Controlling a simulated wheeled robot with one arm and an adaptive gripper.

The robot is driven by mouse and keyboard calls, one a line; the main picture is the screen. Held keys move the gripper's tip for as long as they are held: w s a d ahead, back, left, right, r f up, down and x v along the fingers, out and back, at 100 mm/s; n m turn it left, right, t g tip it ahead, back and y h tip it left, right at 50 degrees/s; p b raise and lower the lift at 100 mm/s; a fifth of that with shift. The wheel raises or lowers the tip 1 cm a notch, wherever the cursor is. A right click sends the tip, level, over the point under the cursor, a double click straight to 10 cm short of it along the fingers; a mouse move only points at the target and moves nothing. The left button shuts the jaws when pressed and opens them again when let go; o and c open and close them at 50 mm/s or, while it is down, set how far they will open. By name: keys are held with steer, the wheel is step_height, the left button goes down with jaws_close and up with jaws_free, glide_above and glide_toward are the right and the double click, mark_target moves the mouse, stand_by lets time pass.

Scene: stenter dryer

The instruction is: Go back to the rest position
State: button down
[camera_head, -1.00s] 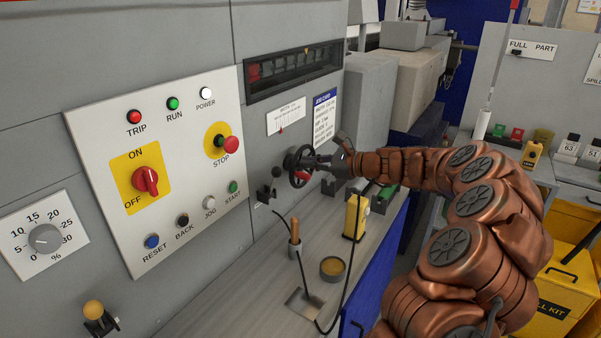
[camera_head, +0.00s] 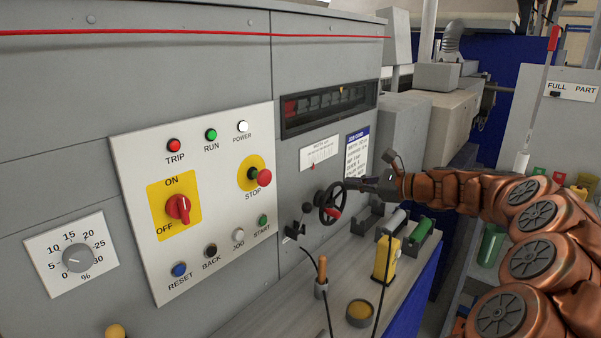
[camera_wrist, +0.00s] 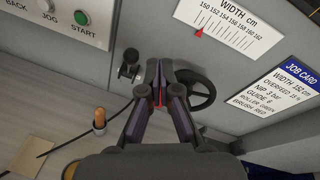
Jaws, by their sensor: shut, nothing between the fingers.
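My gripper (camera_head: 352,184) is at the upper right rim of the black handwheel (camera_head: 321,201) in the head view. In the wrist view my gripper (camera_wrist: 160,68) has its fingers together, with nothing seen between them. They partly cover the handwheel (camera_wrist: 208,91), whose rim shows to their right. A bit of red shows behind the fingers; in the head view the wheel's red handle (camera_head: 334,213) is at its lower right. I cannot tell whether the fingers touch the wheel.
The control panel (camera_head: 205,200) is left of the wheel, with a black lever (camera_head: 296,229) between. Below, the ledge holds a yellow device (camera_head: 386,260), a wooden-handled tool (camera_head: 322,275) and a round tin (camera_head: 360,312). A width scale (camera_wrist: 228,27) and job card (camera_wrist: 294,84) are on the wall.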

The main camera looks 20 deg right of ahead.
steer(key=s+a+n+g+y, duration=0.1)
steer(key=s+a+n+g, duration=0.25)
steer(key=a, duration=0.45)
steer(key=s+a+n+g, duration=0.2)
steer(key=s+a+n, duration=0.2)
steer(key=a, duration=0.4)
steer(key=s+a+f+n+g+h, duration=0.2)
steer(key=s+a+f+n+g, duration=0.3)
steer(key=s+a, duration=0.5)
steer(key=s+f+n+g+h, duration=0.1)
steer(key=s+f+n+h, duration=0.15)
steer(key=s, duration=0.35)
steer(key=s+f+n+g+h, duration=0.1)
steer(key=s+f+n, duration=0.2)
steer(key=s, duration=0.4)
steer(key=s+d+f+n+h, duration=0.2)
steer(key=s+d, duration=0.2)
steer(key=s, duration=0.3)
steer(key=s+d+f+n+g+h, duration=0.1)
steer(key=s+d+f+n+h, duration=0.2)
steer(key=s, duration=0.4)
steer(key=shift+s+d+f, duration=0.25)
steer(key=shift+d+f, duration=0.1)
steer(key=shift+d, duration=0.1)
steer(key=shift+a+n+g, duration=0.15)
steer(key=shift+n+g, duration=0.1)
steer(key=shift+n, duration=0.05)
